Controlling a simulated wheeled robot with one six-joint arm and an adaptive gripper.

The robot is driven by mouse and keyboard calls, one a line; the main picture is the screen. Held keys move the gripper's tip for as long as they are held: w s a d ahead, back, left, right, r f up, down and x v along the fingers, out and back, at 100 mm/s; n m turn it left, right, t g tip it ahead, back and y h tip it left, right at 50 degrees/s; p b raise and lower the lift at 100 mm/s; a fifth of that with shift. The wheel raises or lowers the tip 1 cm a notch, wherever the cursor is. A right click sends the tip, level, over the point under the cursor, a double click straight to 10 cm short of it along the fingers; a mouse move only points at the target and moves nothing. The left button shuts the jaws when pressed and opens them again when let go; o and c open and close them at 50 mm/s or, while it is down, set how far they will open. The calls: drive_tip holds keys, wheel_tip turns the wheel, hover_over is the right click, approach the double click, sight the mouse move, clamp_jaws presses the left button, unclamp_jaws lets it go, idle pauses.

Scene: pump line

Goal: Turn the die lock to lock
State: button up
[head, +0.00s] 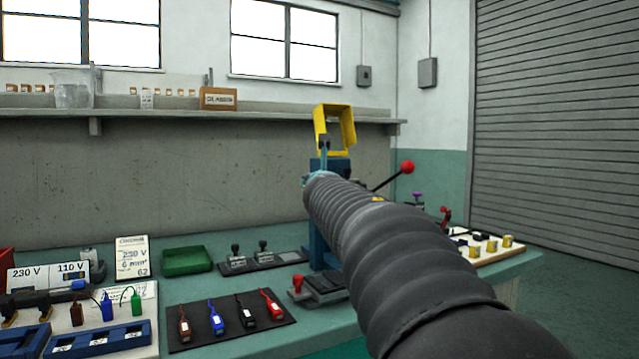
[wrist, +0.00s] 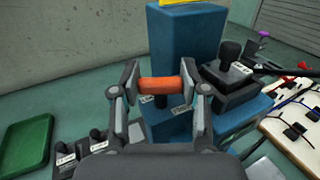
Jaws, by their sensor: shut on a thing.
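In the wrist view, my gripper (wrist: 158,87) is shut on a short orange bar-shaped handle (wrist: 155,91), which lies crosswise between the two fingers. It is in front of the blue press body (wrist: 183,45). I take this handle to be the die lock's, but its mount is hidden by my gripper. Small pale labels show just below it, too small to read. In the head view, the blue press (head: 317,240) shows only partly, and my arm hides the gripper and the handle.
A yellow guard (head: 348,127) tops the press. A lever with a red knob (head: 407,167) sticks out to its right. A green tray (head: 187,261), black stamp-like tools (head: 262,247) and a dark mat (head: 203,334) with several coloured leads lie left of the press.

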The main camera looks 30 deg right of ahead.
drive_tip(key=shift+a+m+h, duration=0.1)
drive_tip(key=shift+m+h, duration=0.2)
drive_tip(key=shift+h, duration=0.1)
drive_tip(key=m+g+h, duration=0.2)
drive_tip(key=h, duration=0.1)
drive_tip(key=shift+w+a, duration=0.1)
drive_tip(key=m+g+h+p, duration=0.4)
drive_tip(key=g, duration=0.1)
drive_tip(key=shift+r+m+h, duration=0.2)
drive_tip(key=shift+m+h, duration=0.1)
drive_tip(key=m+g, duration=0.1)
drive_tip(key=m+g+h+p, duration=0.1)
drive_tip(key=g, duration=0.1)
drive_tip(key=m+g+h+p, duration=0.1)
drive_tip(key=g, duration=0.1)
drive_tip(key=shift+f, duration=0.25)
drive_tip(key=shift+m+g+h, duration=0.3)
drive_tip(key=shift+m+g, duration=1)
drive_tip(key=shift+g, duration=0.8)
drive_tip(key=o, duration=0.9)
